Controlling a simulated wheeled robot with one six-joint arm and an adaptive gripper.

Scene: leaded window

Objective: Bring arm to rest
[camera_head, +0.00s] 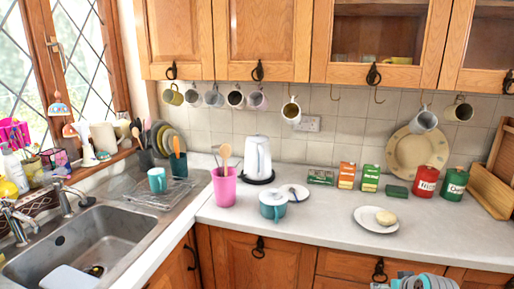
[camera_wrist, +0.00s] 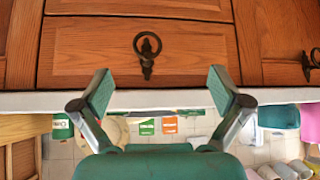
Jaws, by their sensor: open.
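My gripper (camera_wrist: 161,93) shows in the wrist view with its two green-padded fingers spread wide and nothing between them. The wrist picture is upside down, with the counter edge below the drawers. The gripper faces a wooden drawer front (camera_wrist: 95,50) with a dark ring pull (camera_wrist: 147,52), apart from it as far as I can tell. In the head view, a grey and teal part of my arm (camera_head: 424,283) shows at the bottom right edge, in front of the lower cabinets. My fingertips are hidden in that view.
The white counter (camera_head: 310,222) holds a plate with a roll (camera_head: 367,220), a teal pot (camera_head: 272,206), a pink utensil cup (camera_head: 224,187), a kettle (camera_head: 258,158), and red (camera_head: 425,182) and green (camera_head: 453,184) canisters. Mugs hang above. The front middle of the counter is clear.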

